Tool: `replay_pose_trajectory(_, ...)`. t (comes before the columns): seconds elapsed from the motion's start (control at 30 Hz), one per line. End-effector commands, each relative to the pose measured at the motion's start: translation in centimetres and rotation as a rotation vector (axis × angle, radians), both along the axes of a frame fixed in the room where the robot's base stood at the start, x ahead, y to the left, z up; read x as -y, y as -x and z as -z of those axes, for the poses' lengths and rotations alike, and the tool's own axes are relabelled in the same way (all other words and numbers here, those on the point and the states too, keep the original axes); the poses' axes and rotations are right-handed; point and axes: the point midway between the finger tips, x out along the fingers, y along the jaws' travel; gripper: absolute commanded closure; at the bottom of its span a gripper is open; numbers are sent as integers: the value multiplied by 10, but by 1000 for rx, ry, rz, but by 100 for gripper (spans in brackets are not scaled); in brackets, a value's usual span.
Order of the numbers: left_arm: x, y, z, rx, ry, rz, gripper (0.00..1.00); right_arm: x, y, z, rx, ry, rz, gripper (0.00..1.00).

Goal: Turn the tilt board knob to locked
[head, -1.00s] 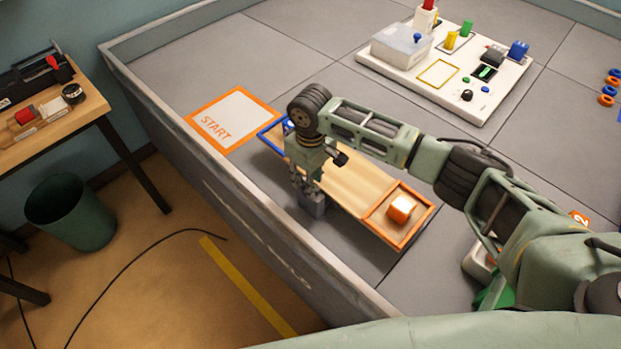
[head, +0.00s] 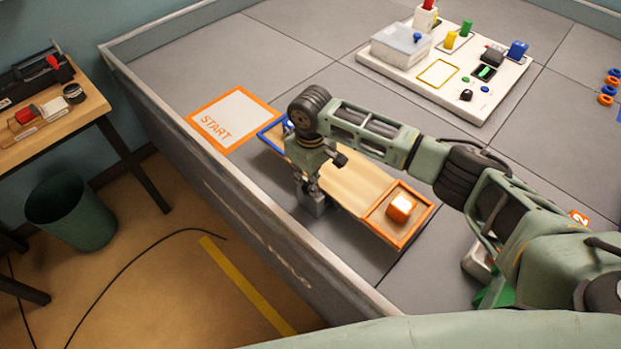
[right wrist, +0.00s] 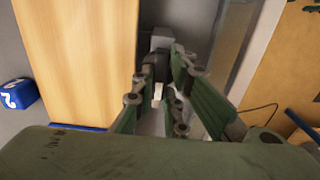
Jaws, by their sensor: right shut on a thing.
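The tilt board (head: 345,182) is a wooden plank, with a blue-edged end at the far left and an orange-edged end nearer me. An orange-white cube (head: 399,207) sits in the orange-edged end. My right gripper (head: 311,190) points down at the board's near long side, by a grey block (head: 315,207). In the right wrist view its fingers (right wrist: 163,85) are closed together beside the plank (right wrist: 85,60), below the grey block (right wrist: 161,38). They hide the knob, so its setting cannot be read. My left gripper is out of view.
The arena wall (head: 225,190) runs close beside the gripper. A START pad (head: 236,115) lies beyond the board. A white panel (head: 408,78) with switches and a clear box stands at the back. A blue cube (right wrist: 18,94) shows near the board's blue end.

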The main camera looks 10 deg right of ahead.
Motion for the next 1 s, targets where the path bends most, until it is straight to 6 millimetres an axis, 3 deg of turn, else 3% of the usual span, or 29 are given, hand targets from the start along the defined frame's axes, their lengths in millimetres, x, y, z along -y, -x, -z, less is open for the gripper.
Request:
replay_pose_trajectory(0.37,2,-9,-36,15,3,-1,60,0,1,-6,-4,1,158,100)
replay_pose_trajectory(1.0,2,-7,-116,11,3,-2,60,-1,1,-5,-5,0,753,100)
